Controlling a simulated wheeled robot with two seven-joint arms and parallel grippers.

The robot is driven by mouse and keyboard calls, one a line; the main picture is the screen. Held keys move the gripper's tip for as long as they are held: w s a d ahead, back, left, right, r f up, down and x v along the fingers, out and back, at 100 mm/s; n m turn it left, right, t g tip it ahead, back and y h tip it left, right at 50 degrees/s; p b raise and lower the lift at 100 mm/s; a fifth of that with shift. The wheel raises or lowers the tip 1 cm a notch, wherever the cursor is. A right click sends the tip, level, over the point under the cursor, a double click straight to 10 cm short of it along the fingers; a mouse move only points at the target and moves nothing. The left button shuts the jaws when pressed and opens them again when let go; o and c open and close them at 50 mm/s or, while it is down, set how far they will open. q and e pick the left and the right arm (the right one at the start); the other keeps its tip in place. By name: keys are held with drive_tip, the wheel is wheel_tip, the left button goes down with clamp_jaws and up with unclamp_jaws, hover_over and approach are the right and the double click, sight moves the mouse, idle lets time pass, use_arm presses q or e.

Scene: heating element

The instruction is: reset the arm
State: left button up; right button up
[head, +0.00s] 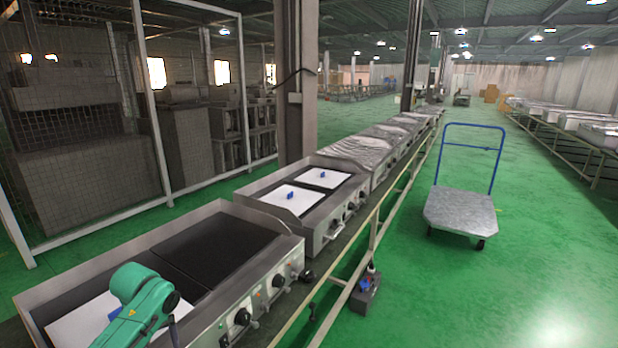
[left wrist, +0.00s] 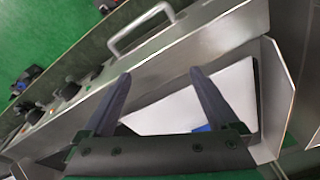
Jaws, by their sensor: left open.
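My left arm (head: 142,300) is green and comes in at the bottom left of the head view, over the nearest griddle unit (head: 245,300). In the left wrist view my left gripper (left wrist: 160,74) has two dark fingers spread apart, with nothing held between them. A white plate (left wrist: 165,112) with a blue piece (left wrist: 202,129) lies in the metal unit beyond the fingers. The same white plate (head: 72,327) is partly hidden by my arm in the head view. The dark bay beside it has no white plate. My right gripper is not in view.
A second unit behind holds two white plates (head: 292,198) with blue knobs. More units run along the line. A rail (head: 375,225) borders it on the right, with a small control box (head: 366,293) beside it. A blue-handled cart (head: 460,210) stands on the open green floor.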

use_arm(q)
drive_tip(key=s+d+f+m+t+h, duration=0.1)
drive_tip(key=s+d+f+m, duration=0.35)
drive_tip(key=d, duration=0.25)
drive_tip(key=s+d+f+m+h, duration=0.1)
drive_tip(key=s+d+f+m, duration=0.2)
drive_tip(key=s+d, duration=0.35)
drive_tip(key=s+d+r+m+t, duration=0.2)
drive_tip(key=s, duration=0.6)
wheel_tip(320, 180, down, 23)
drive_tip(key=s+g, duration=0.2)
drive_tip(key=s, duration=0.1)
drive_tip(key=s+a+f, duration=0.3)
drive_tip(key=s+f, duration=1.1)
drive_tip(key=s, duration=0.2)
drive_tip(key=shift+g+y, duration=0.3)
drive_tip(key=shift+g, duration=0.1)
drive_tip(key=shift+f, duration=0.1)
